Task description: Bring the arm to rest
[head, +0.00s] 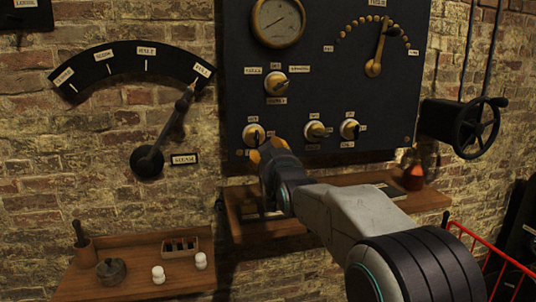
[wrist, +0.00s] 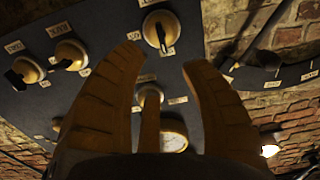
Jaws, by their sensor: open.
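My arm (head: 350,215) reaches up from the lower right of the head view towards the dark control panel (head: 345,95). My gripper (head: 262,152) is in front of the panel's lower left, just below the lower-left knob (head: 253,134). In the wrist view my gripper (wrist: 164,58) has its orange fingers spread wide with nothing held between them. A round cream knob with a dark handle (wrist: 161,31) shows beyond the fingertips. I cannot tell whether a finger touches the panel.
A wooden shelf (head: 425,196) with a red-based flask (head: 413,178) runs below the panel, partly behind my arm. A lower shelf (head: 135,272) at left holds small jars. A lever (head: 170,130) is on the left wall, a handwheel (head: 479,127) at right. A red rail (head: 490,250) is low right.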

